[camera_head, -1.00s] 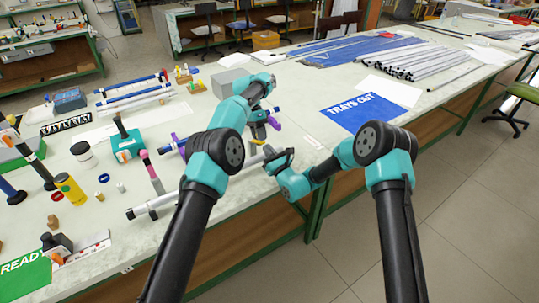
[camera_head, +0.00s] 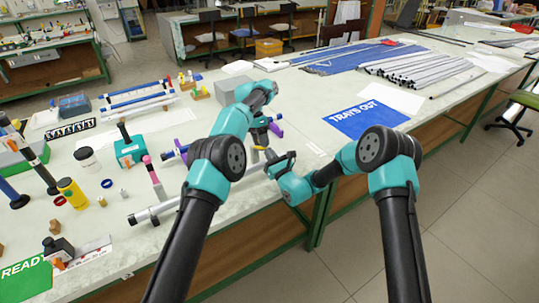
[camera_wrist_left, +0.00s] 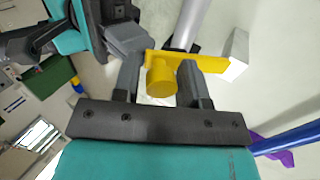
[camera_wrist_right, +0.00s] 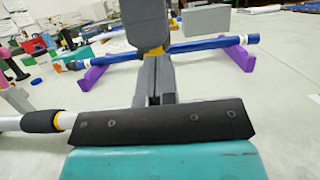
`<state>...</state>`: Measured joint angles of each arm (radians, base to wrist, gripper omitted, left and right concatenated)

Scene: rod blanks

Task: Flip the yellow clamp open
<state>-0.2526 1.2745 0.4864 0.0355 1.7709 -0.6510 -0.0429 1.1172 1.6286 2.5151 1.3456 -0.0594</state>
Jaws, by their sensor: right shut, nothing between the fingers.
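The yellow clamp (camera_wrist_left: 205,62) shows in the left wrist view as a flat plate with a round knob (camera_wrist_left: 161,78), beside a silver rod (camera_wrist_left: 190,25). My left gripper (camera_wrist_left: 160,85) has its fingers on either side of the knob, with a narrow gap visible on the left side. In the head view my left gripper (camera_head: 260,135) is over the rod's far part, and the clamp is mostly hidden. My right gripper (camera_wrist_right: 156,75) is shut and empty. A small yellow strip (camera_wrist_right: 153,52) shows just beyond its fingertips, below a dark grey block. I cannot tell whether they touch.
A blue rod (camera_wrist_right: 205,44) rests on purple supports (camera_wrist_right: 95,76) behind the grippers. A pink-topped post (camera_head: 150,168), a teal block (camera_head: 130,152) and a yellow bottle (camera_head: 72,193) stand to the left.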

